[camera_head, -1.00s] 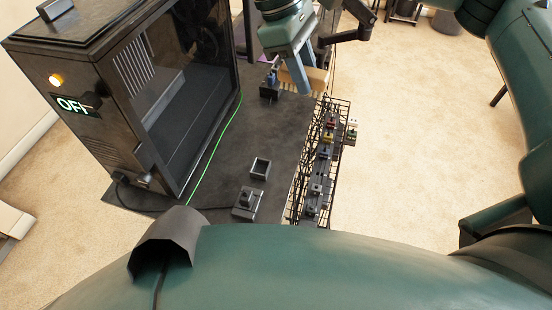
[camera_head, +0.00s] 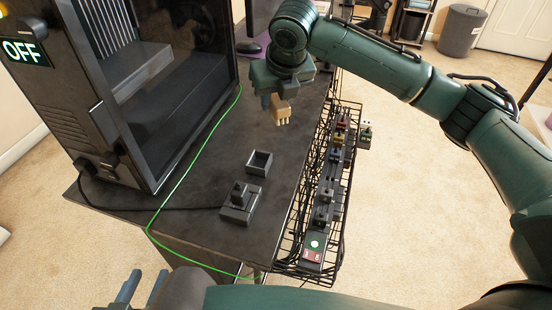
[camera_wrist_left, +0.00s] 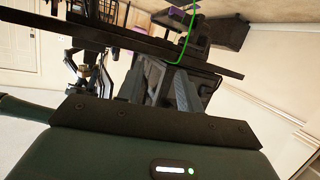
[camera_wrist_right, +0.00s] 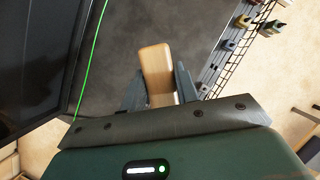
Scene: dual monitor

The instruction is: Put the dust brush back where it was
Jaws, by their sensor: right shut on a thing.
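The dust brush has a tan wooden body (camera_head: 280,105) and short pale bristles that point down in the head view. My right gripper (camera_head: 273,101) is shut on it and holds it over the dark table (camera_head: 215,165). In the right wrist view the tan body (camera_wrist_right: 156,62) stands between the two fingers (camera_wrist_right: 157,90). My left gripper (camera_head: 140,288) is low at the left of the head view, its fingers apart and empty. Its spread fingers also show in the left wrist view (camera_wrist_left: 160,90). The gripper hides part of the brush.
A small open dark box (camera_head: 259,162) and a dark block with a knob (camera_head: 241,203) stand on the table. A wire basket (camera_head: 290,268) with several connectors runs along its right edge. A big black case (camera_head: 75,110) stands left. A green cable (camera_head: 186,175) crosses the table.

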